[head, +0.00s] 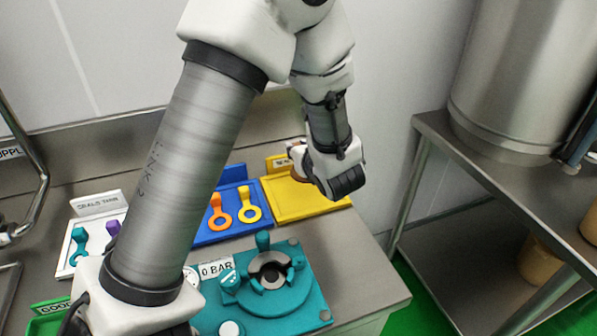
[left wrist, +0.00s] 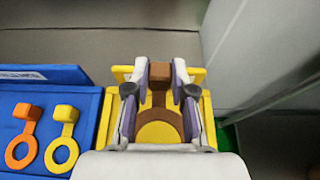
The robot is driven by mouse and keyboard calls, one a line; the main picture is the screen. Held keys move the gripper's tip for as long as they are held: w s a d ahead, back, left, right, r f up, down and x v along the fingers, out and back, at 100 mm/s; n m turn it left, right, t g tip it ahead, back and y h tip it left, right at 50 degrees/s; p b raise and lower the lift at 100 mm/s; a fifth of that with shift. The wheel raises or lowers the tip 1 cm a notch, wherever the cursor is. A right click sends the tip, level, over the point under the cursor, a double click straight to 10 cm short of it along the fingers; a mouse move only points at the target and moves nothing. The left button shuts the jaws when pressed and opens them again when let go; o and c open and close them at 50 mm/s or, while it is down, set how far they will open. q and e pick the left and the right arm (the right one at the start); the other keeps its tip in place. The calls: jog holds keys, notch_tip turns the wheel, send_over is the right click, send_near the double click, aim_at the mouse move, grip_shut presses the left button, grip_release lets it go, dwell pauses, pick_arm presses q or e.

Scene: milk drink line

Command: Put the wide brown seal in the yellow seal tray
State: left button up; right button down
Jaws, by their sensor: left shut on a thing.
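The wide brown seal shows in the left wrist view as a brown ring (left wrist: 180,117) with a block-like tab between my fingers. My left gripper (left wrist: 160,76) is shut on that tab. Yellow shows through the ring and around it. The yellow seal tray (head: 318,207) lies at the back right of the bench, and its rim also shows in the left wrist view (left wrist: 206,110). In the head view my left gripper (head: 318,174) is over the tray, and it mostly hides the seal. I cannot tell whether the seal touches the tray. My right gripper is not in view.
A blue tray (head: 203,237) with an orange seal (head: 217,212) and a yellow seal (head: 249,205) adjoins on the left. A white tray (head: 68,262) lies further left. A teal fixture (head: 312,305) stands in front. A steel stand (head: 435,124) is beyond a gap on the right.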

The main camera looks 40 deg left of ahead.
pick_arm(q)
notch_tip(320, 180, down, 7)
jog(key=shift+r, duration=0.15)
jog(key=o, duration=0.5)
jog(key=shift+b, duration=0.35)
jog(key=shift+c, duration=0.2)
jog(key=o, duration=0.4)
